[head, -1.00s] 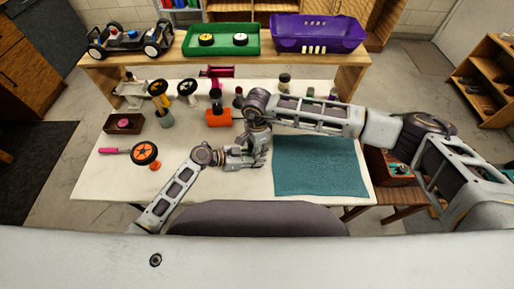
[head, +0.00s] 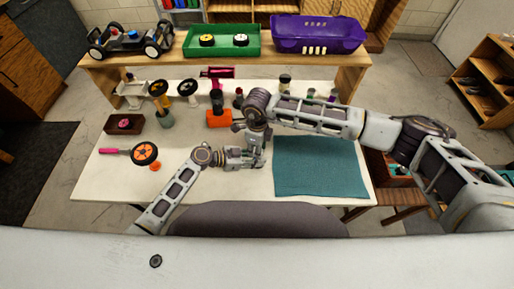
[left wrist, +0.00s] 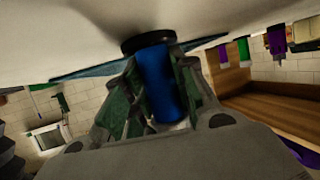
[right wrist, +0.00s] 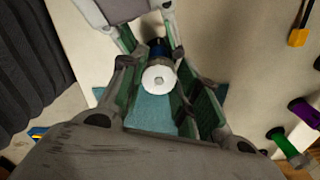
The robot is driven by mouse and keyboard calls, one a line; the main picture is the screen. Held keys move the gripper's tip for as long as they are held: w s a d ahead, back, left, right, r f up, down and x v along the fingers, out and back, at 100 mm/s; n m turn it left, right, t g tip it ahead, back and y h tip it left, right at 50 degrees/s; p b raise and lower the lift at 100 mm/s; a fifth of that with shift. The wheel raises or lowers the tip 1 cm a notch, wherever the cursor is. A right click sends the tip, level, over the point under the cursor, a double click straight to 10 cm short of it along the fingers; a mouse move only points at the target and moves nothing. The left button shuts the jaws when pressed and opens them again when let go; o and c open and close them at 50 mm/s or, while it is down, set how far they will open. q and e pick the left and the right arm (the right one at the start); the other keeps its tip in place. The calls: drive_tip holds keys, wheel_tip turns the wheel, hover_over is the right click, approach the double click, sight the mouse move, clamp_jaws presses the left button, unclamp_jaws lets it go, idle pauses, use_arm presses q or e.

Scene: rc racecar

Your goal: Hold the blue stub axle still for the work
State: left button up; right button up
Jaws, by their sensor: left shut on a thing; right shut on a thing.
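The blue stub axle (left wrist: 160,82) is a blue cylinder with a black disc (left wrist: 148,42) at its far end. In the left wrist view it lies between the fingers of my left gripper (left wrist: 160,90), which is shut on it above the white table. My right gripper (right wrist: 158,80) comes from above and is shut around a white round piece (right wrist: 159,79) with a small dark centre. Part of the blue axle (right wrist: 157,46) shows just beyond that piece. In the head view my left gripper (head: 260,157) and right gripper (head: 262,145) meet, hiding the axle.
A teal mat (head: 318,168) lies right of the grippers. An orange-hubbed wheel (head: 145,153) lies left. A shelf at the back holds a green tray (head: 222,40) and purple bin (head: 318,34).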

drive_tip(key=m, duration=0.7)
drive_tip(key=shift+w+d, duration=0.1)
drive_tip(key=m, duration=0.7)
drive_tip(key=shift+d, duration=0.1)
drive_tip(key=m, duration=0.7)
drive_tip(key=shift+d+m, duration=0.1)
drive_tip(key=shift+m, duration=0.2)
drive_tip(key=m, duration=0.4)
drive_tip(key=shift+d+m, duration=0.1)
drive_tip(key=shift+m, duration=1.6)
drive_tip(key=o, duration=1)
